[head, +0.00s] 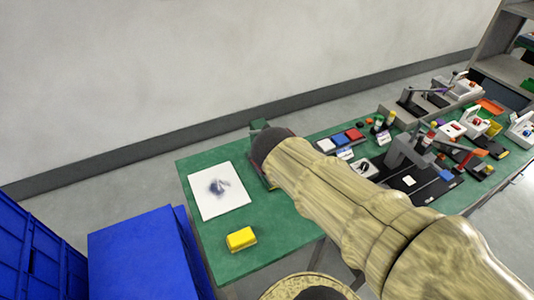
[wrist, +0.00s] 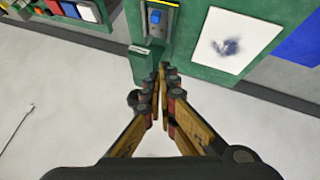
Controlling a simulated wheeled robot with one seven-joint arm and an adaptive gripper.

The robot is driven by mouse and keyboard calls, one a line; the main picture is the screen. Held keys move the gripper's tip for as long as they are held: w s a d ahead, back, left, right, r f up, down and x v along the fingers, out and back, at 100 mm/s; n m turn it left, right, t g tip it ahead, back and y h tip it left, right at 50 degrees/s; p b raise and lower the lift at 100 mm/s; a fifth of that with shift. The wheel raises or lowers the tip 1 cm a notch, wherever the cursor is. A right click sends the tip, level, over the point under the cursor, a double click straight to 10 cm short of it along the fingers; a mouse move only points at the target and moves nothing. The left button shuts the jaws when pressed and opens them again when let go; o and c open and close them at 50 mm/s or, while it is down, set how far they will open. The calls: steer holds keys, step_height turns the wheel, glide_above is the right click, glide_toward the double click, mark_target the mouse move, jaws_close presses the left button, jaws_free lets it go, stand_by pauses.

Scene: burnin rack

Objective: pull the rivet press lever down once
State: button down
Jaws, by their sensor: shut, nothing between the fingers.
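My arm covers the middle of the bench in the head view and hides the fingers there. The gripper is well to the left of the press.
A white sheet with a dark smudge (head: 219,205) and a yellow block (head: 241,239) lie on the bench's left part. Red, blue and white blocks (head: 340,139) sit behind my arm. A blue crate (head: 140,255) stands left of the bench. Several small fixtures crowd the far right.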

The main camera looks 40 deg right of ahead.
steer(key=shift+v, duration=1.1)
steer(key=s+a+r+y, duration=0.1)
steer(key=s+a+y, duration=0.1)
steer(key=a, duration=0.6)
steer(key=s+a+r+g+y, duration=0.1)
steer(key=s+a+y, duration=0.2)
steer(key=s+a, duration=0.2)
steer(key=a, duration=0.3)
steer(key=shift+s+n, duration=0.3)
steer(key=shift+n, duration=0.1)
